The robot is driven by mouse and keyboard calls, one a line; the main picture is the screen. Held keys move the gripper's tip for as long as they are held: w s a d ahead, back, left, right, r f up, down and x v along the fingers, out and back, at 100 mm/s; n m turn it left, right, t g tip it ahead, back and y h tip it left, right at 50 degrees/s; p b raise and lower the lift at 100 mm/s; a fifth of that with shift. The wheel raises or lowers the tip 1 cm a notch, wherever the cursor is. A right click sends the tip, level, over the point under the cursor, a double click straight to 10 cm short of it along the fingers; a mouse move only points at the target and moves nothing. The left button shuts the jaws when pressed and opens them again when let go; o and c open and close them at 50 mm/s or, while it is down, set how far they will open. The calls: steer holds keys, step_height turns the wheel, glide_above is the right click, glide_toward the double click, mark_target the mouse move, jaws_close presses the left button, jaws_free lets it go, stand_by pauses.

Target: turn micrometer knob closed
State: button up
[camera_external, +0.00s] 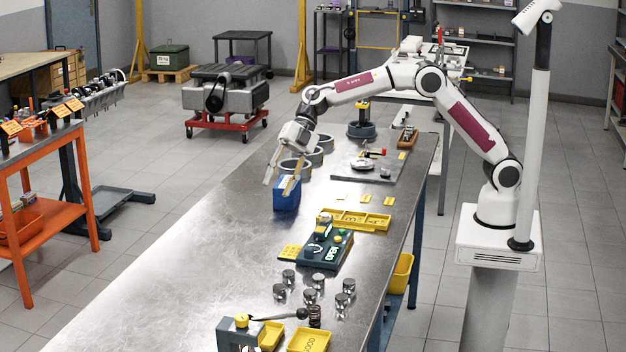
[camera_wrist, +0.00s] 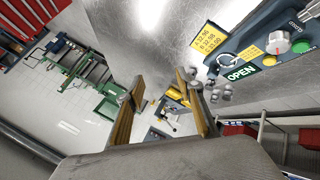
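The micrometer station is a dark blue-grey block (camera_external: 325,250) on the metal bench, with a lit green OPEN display (camera_wrist: 240,73). In the wrist view it is at the upper right. A pale round knob with a red mark (camera_wrist: 277,42) sits on its face, beside green and yellow round buttons. I cannot clearly pick the knob out in the external view. My gripper (camera_external: 280,182) is open and empty, with its fingers pointing down near a blue box, well behind the station. In the wrist view both fingers (camera_wrist: 164,114) are spread apart, with nothing between them.
A blue box (camera_external: 286,199) stands under my gripper, with grey rings (camera_external: 314,156) behind it. A yellow compartment tray (camera_external: 357,219) lies beside the station. Several metal pistons (camera_external: 310,296) stand in front. The bench's left side is clear.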

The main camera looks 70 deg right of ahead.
mark_target(325, 214)
steer(key=s+d+f+g+h, duration=0.2)
steer(key=s+d+g+h, duration=0.2)
steer(key=s+d, duration=0.5)
steer(key=shift+s+d+f+m+g+h, duration=0.15)
steer(key=shift+s+f+m+g+h, duration=0.15)
steer(key=shift+f+g+h, duration=0.15)
steer(key=shift+x, duration=3.8)
jaws_close()
